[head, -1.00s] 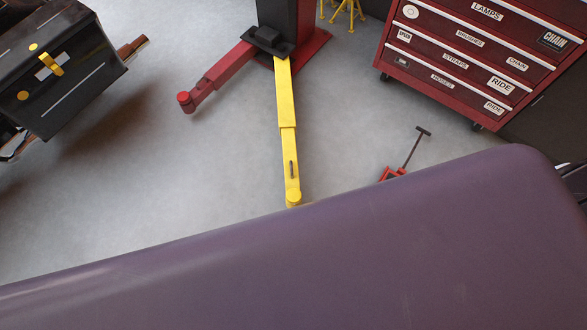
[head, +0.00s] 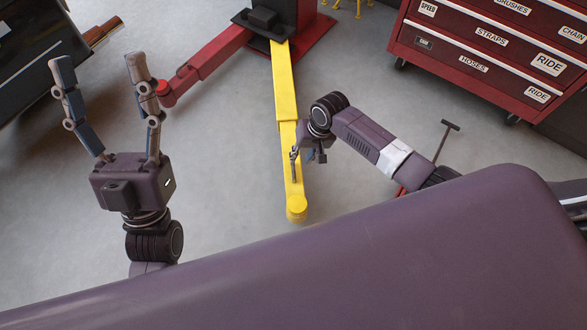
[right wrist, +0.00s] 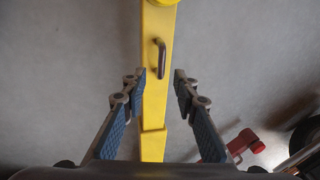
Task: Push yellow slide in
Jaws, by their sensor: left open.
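The yellow slide (head: 295,202) is the narrower outer section of a yellow lift arm, with a round pad at its end and a dark handle on top. In the right wrist view the slide (right wrist: 154,100) runs between my fingers, and its handle (right wrist: 159,58) stands just beyond the fingertips. My right gripper (right wrist: 160,74) is open and empty, above the slide. In the head view my right gripper (head: 302,154) is at the handle, seen edge-on; contact cannot be told. My left gripper (head: 100,66) is open and empty, left of the yellow arm.
A red lift arm (head: 215,53) extends left from the lift post (head: 290,12). A red tool cabinet (head: 470,60) stands at right. A red jack with a dark handle (head: 440,140) is behind my right arm. Grey floor lies open between.

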